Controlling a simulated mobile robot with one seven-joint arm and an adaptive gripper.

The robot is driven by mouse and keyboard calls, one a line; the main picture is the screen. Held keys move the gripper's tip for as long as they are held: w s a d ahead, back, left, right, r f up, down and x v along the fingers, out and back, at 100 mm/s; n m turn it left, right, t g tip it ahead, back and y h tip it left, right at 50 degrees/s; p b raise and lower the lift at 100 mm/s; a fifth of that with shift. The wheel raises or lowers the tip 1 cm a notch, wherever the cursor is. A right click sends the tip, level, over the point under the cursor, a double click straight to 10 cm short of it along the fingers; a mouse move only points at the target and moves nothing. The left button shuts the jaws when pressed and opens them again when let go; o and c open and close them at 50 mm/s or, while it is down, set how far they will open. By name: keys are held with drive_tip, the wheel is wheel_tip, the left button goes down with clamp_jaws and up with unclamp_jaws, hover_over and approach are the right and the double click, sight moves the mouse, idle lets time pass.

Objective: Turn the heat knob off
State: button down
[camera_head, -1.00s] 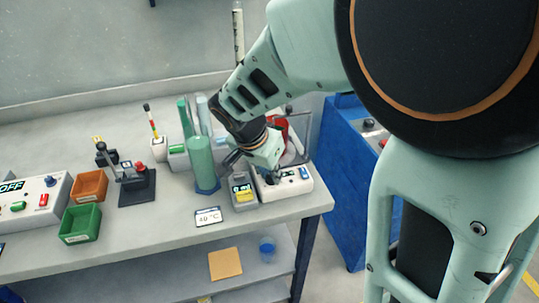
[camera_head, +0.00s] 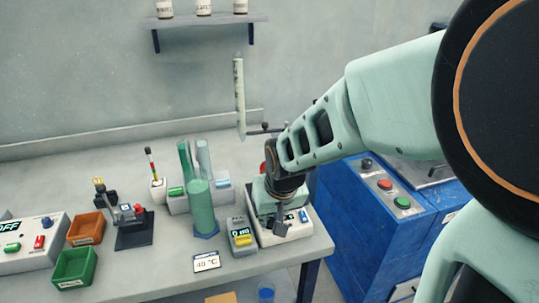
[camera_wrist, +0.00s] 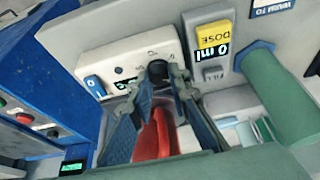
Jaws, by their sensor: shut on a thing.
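The heat knob (camera_wrist: 157,68) is a small black knob on the front panel of a white heater (camera_wrist: 120,40), in the upper middle of the wrist view. Marks ring the knob; I cannot read its setting. My gripper (camera_wrist: 160,76) has its two dark fingertips on either side of the knob, shut on it. In the head view my gripper (camera_head: 282,228) is at the front of the white heater (camera_head: 268,236) and hides the knob. A blue switch (camera_wrist: 95,86) sits on the same panel. A red object (camera_wrist: 155,137) shows between the fingers, nearer the camera.
A grey dosing unit (camera_head: 242,236) reading 0 ml stands just left of the heater. A green cylinder (camera_head: 203,207) is behind it, and a 40 °C card (camera_head: 206,262) lies in front. A blue cabinet (camera_head: 350,215) stands at the right, close to the arm.

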drive_tip(key=shift+d+n+y+b, duration=0.1)
drive_tip(key=shift+n+y+b, duration=0.4)
drive_tip(key=shift+n, duration=0.5)
drive_tip(key=n+b, duration=0.1)
drive_tip(key=b, duration=0.1)
drive_tip(key=n+y+b, duration=0.1)
drive_tip(key=n+b, duration=0.1)
drive_tip(key=shift+w+f+n+g, duration=0.2)
drive_tip(key=shift+n+g, duration=0.1)
drive_tip(key=shift+g, duration=0.1)
drive_tip(key=shift+s+d+r+n+g+y+b, duration=0.15)
drive_tip(key=shift+n+g+b, duration=0.15)
drive_tip(key=shift+n+b, duration=0.55)
drive_tip(key=shift+w+a+n+g+y+b, duration=0.15)
drive_tip(key=shift+n+g+b, duration=0.15)
drive_tip(key=shift+n+b, duration=0.55)
drive_tip(key=shift+s+d, duration=0.1)
drive_tip(key=c, duration=2.1)
unclamp_jaws()
drive_tip(key=shift+r, duration=0.1)
drive_tip(key=shift+r, duration=0.1)
